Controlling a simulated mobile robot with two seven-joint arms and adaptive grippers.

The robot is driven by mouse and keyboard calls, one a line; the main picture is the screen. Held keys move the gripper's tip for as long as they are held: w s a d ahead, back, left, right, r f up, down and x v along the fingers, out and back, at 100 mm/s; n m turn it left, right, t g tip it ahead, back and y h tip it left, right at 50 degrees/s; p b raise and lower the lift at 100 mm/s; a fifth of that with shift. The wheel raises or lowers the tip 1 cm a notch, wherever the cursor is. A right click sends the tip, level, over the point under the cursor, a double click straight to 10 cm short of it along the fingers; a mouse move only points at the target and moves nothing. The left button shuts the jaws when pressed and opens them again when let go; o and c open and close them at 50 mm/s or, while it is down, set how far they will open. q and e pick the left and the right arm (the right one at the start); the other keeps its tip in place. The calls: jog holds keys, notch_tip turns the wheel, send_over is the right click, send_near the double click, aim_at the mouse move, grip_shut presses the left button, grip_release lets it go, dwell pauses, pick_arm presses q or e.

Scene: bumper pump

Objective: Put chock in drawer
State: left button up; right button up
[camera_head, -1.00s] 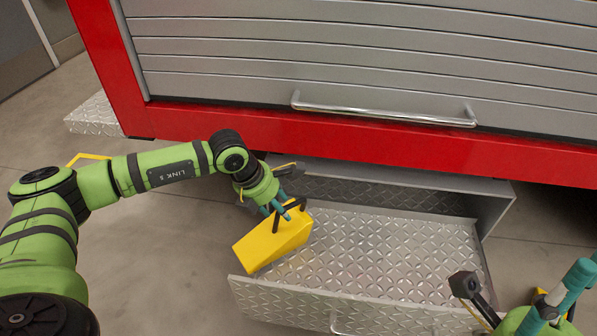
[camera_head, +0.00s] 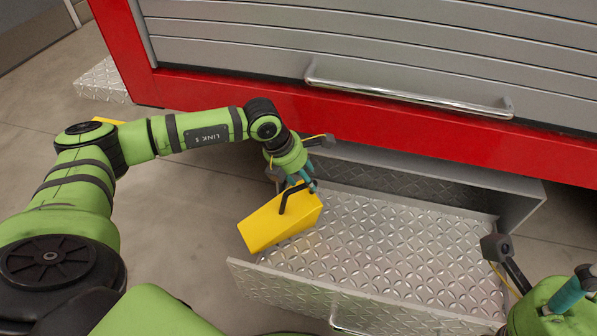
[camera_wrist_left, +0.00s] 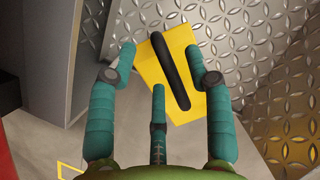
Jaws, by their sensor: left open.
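The yellow chock (camera_head: 275,223) with a black handle lies across the left side of the open drawer (camera_head: 400,240), its right end over the diamond-plate floor and its left end reaching past the drawer's side. I cannot tell whether it rests on the edge or is above it. My left gripper (camera_head: 302,186) is at the chock's handle end. In the left wrist view its teal fingers (camera_wrist_left: 160,62) are apart, with the black handle (camera_wrist_left: 171,72) between them. My right gripper (camera_head: 570,292) is at the lower right, partly cut off, away from the chock.
A red-framed cabinet with a grey shutter (camera_head: 380,45) and a bar handle (camera_head: 410,95) stands above the drawer. Most of the drawer floor is clear. A metal tread-plate step (camera_head: 103,82) is at the left. Another yellow thing (camera_head: 108,121) is mostly hidden behind my left arm.

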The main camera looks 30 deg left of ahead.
aim_at(297, 209)
pick_arm(q)
jog(key=shift+b+x, duration=0.65)
jog(key=shift+x, duration=1.25)
grip_shut()
